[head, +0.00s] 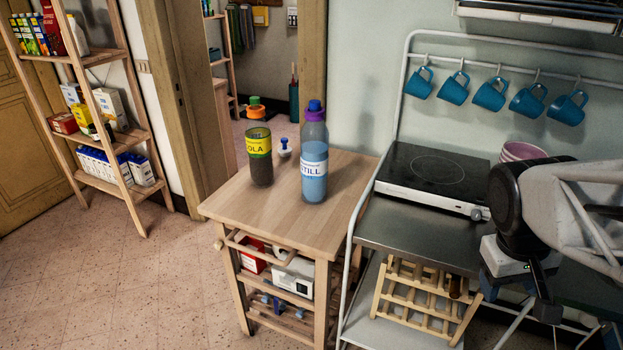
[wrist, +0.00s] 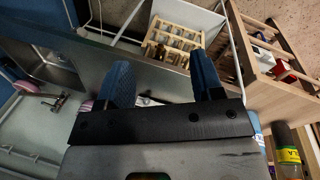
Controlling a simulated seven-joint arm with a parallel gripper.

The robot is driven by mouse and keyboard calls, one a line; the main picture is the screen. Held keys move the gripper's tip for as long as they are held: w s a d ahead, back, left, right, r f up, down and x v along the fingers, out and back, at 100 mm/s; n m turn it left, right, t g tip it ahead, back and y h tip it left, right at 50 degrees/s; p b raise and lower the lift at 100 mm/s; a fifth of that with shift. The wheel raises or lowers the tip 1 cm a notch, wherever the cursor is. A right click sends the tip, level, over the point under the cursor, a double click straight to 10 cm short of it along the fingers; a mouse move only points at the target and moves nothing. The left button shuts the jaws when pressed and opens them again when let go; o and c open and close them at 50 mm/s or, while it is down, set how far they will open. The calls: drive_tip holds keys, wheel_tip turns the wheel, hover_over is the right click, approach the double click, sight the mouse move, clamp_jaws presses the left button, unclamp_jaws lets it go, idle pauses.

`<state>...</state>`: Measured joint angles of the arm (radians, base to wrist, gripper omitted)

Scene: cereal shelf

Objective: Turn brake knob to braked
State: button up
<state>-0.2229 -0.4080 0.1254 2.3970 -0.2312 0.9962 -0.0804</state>
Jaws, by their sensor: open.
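No part is plainly marked as the brake knob. A small white and blue knob-like piece (head: 285,147) shows at the back of the wooden cart (head: 225,207), behind two bottles; I cannot tell whether it is the brake knob. Small blue pieces (head: 278,303) also show low in the cart, partly hidden by its frame. My gripper (wrist: 162,80) shows two blue fingers spread apart with nothing held between them. In the head view it hangs at the right, near the metal counter and well away from the cart.
A cola bottle (head: 260,165) and a STILL water bottle (head: 314,165) stand on the cart. Right of it is a metal counter (head: 420,232) with a hotplate (head: 433,170) and a wooden rack (head: 425,300). Blue mugs (head: 490,95) hang above. Stocked shelves (head: 100,110) stand left; floor between is clear.

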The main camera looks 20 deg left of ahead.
drive_tip(key=w+a+f+n+h, duration=0.2)
drive_tip(key=w+a+f+n, duration=0.1)
drive_tip(key=w+a, duration=0.25)
drive_tip(key=w+a+f+n+h, duration=0.1)
drive_tip(key=w+a+f+n, duration=0.25)
drive_tip(key=a, duration=0.35)
drive_tip(key=n+t+y, duration=0.5)
drive_tip(key=n+t, duration=1.2)
drive_tip(key=n, duration=1.6)
approach(217, 248)
drive_tip(key=w, duration=0.2)
drive_tip(key=shift+w+a+m, duration=0.1)
drive_tip(key=shift+m, duration=0.15)
drive_tip(key=shift+w, duration=0.1)
drive_tip(key=shift+w, duration=3.85)
